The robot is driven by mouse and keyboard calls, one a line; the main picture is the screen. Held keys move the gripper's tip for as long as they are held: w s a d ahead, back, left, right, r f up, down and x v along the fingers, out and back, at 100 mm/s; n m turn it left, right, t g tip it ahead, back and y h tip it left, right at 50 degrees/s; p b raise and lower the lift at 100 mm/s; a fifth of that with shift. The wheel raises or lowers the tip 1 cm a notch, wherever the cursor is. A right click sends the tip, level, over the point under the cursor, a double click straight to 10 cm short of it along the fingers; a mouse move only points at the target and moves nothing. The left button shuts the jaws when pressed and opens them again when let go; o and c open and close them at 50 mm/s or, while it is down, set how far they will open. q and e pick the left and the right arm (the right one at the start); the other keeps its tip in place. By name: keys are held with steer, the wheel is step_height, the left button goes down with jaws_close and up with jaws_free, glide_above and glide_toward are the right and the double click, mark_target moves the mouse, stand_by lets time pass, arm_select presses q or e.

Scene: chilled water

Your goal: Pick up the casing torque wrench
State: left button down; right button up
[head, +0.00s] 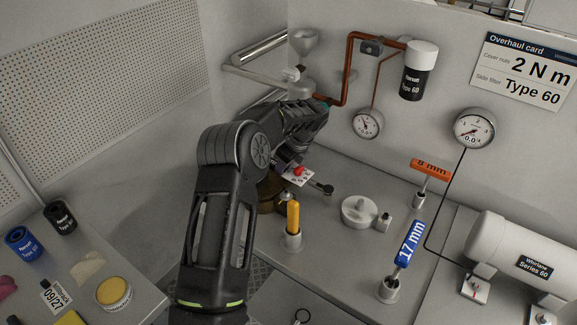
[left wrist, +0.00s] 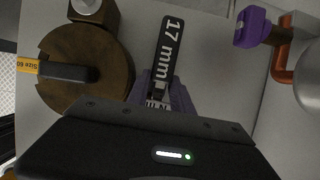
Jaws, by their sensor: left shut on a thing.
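In the left wrist view, my left gripper (left wrist: 161,92) has its purple fingers shut on a dark tool marked "17 mm" (left wrist: 171,45), which I take to be the casing torque wrench. A pale scale with letters shows between the fingers. In the head view, my left gripper (head: 287,163) is at the back of the bench, largely hidden by my own arm. A dark rounded end (head: 322,187) sticks out just right of it, perhaps part of the tool. Whether the tool is clear of the bench, I cannot tell. My right gripper is not in view.
A brown round body (left wrist: 85,70) with a "Size 60" handle lies left of the fingers. An upright yellow handle (head: 293,217), a pale round part (head: 359,211), a blue "17 mm" tool (head: 410,243) and an orange "8 mm" tool (head: 430,169) stand on the bench. A copper pipe (head: 348,65) runs behind.

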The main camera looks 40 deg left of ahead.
arm_select(q)
step_height(320, 180, up, 14)
steer(key=b, duration=0.1)
steer(key=shift+w, duration=0.15)
stand_by(0.4)
steer(key=c, duration=1.6)
jaws_free()
jaws_close()
